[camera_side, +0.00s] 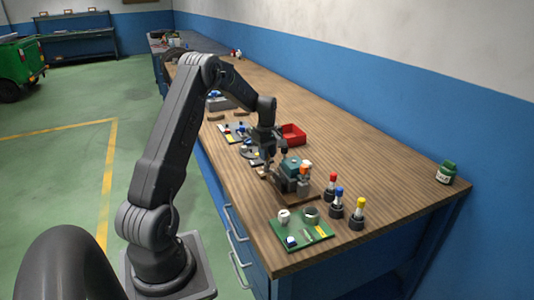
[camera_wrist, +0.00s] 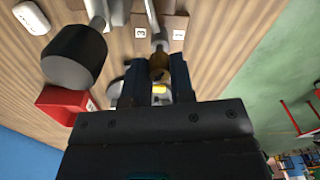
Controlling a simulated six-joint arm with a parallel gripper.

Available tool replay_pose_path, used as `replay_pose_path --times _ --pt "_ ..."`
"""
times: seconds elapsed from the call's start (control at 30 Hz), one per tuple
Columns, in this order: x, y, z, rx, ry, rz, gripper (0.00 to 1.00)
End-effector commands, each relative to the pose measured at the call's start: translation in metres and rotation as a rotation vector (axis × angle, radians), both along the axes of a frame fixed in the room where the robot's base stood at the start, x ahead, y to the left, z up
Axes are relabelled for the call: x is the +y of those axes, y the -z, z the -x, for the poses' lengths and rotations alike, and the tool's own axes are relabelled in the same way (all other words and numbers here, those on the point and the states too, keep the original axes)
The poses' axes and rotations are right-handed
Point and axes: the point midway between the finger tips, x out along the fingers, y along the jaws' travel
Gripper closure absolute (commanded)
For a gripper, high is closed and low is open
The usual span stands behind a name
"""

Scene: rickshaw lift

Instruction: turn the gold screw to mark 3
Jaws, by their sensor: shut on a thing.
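In the wrist view the gold screw (camera_wrist: 160,66) sits between the two dark fingers of my gripper (camera_wrist: 155,76). The gripper is shut on it. A grey rod runs from the gold piece towards the top of the picture. A small tag reading 3 (camera_wrist: 140,33) lies just left of this rod, and another tag (camera_wrist: 178,34) lies to its right, its digit hard to read. In the side view my gripper (camera_side: 268,160) is low over the bench by a teal and grey device with an orange top (camera_side: 299,172). The gold screw cannot be made out there.
A dark round knob (camera_wrist: 75,54) and a red tray (camera_wrist: 66,104) are near the gripper; the tray also shows in the side view (camera_side: 293,134). The bench's right side is mostly clear.

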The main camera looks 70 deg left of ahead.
Motion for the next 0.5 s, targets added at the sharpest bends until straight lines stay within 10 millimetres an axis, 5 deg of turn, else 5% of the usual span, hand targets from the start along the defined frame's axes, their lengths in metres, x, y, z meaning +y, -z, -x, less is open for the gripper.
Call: replay_pose_path --times 0.5 --pt "0.0002 -0.0013 -0.0005 -0.002 0.216 -0.001 1.0"
